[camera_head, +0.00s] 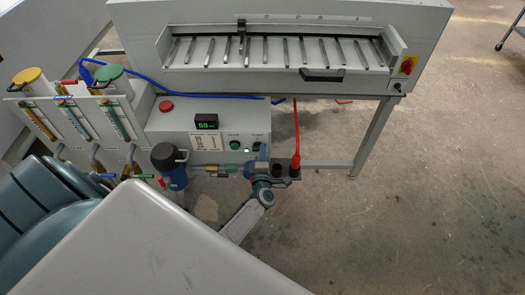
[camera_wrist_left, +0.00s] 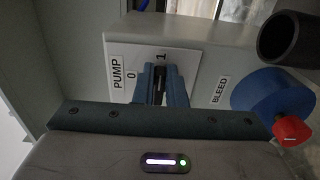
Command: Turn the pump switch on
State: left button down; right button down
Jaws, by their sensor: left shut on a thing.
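The pump switch (camera_wrist_left: 159,88) shows in the left wrist view as a dark knob on a white plate (camera_wrist_left: 120,66) marked PUMP, 0 and 1. My left gripper (camera_wrist_left: 160,82) has its two blue fingers around the knob and is shut on it. Which mark the knob points to I cannot tell, as the fingers hide part of it. In the head view my left gripper (camera_head: 260,157) is at the right end of the front of the grey control box (camera_head: 190,115), and it covers much of the switch there. My right gripper is in neither view.
A blue round part (camera_wrist_left: 268,93) and a red knob (camera_wrist_left: 291,129) are right of the BLEED label. In the head view, a blue pump-like canister (camera_head: 171,168) stands left of my gripper, and a red hose (camera_head: 296,130) hangs to its right.

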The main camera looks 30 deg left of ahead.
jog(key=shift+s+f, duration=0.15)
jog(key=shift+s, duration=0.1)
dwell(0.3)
pick_arm(q)
jog(key=c, duration=1.5)
grip_release()
